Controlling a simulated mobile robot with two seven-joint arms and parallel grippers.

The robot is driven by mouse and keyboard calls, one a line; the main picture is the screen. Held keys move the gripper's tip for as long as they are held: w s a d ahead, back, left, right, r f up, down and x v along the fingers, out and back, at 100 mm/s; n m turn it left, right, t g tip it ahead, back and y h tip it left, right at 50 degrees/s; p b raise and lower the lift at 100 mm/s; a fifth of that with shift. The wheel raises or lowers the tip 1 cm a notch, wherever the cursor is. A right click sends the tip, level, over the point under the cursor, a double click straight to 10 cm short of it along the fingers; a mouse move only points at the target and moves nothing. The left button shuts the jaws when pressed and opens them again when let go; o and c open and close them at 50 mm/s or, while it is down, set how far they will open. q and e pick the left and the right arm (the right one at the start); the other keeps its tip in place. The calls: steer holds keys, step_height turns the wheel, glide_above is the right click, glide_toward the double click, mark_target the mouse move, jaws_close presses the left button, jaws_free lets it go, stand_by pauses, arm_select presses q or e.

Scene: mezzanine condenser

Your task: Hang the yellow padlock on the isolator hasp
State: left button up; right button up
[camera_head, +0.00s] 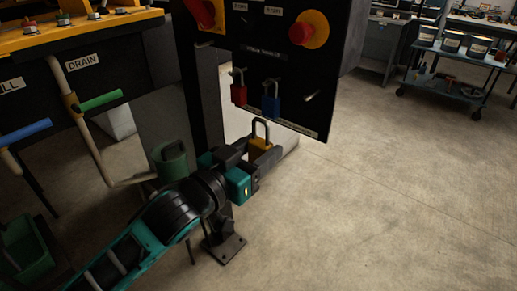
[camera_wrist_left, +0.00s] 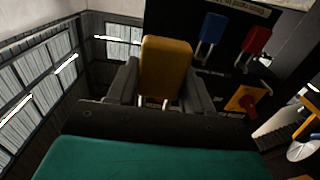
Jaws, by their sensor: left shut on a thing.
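The yellow padlock (camera_head: 259,147) is upright with its dark shackle up, clear of the black panel. My left gripper (camera_head: 261,153) is shut on its body, below the panel's lower edge. In the left wrist view the padlock (camera_wrist_left: 165,66) sits between the two fingers (camera_wrist_left: 163,90). The isolator's red handle on a yellow plate (camera_head: 204,14) is at the panel's upper left, cut by the frame. It also shows in the left wrist view (camera_wrist_left: 245,101). I cannot clearly make out the hasp. My right gripper is not in view.
A red padlock (camera_head: 238,94) and a blue padlock (camera_head: 270,104) hang low on the panel (camera_head: 285,70). A red stop button (camera_head: 301,33) is at upper right. Pipes with green (camera_head: 101,101) and blue handles stand left. Floor at right is clear; a cart (camera_head: 450,75) stands beyond.

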arm_select(q)
steer(key=shift+r, duration=0.2)
steer(key=shift+r+p, duration=0.65)
steer(key=shift+r, duration=0.1)
steer(key=v, duration=0.7)
steer(key=shift+s+a+r, duration=0.15)
steer(key=shift+s, duration=0.1)
stand_by(1.1)
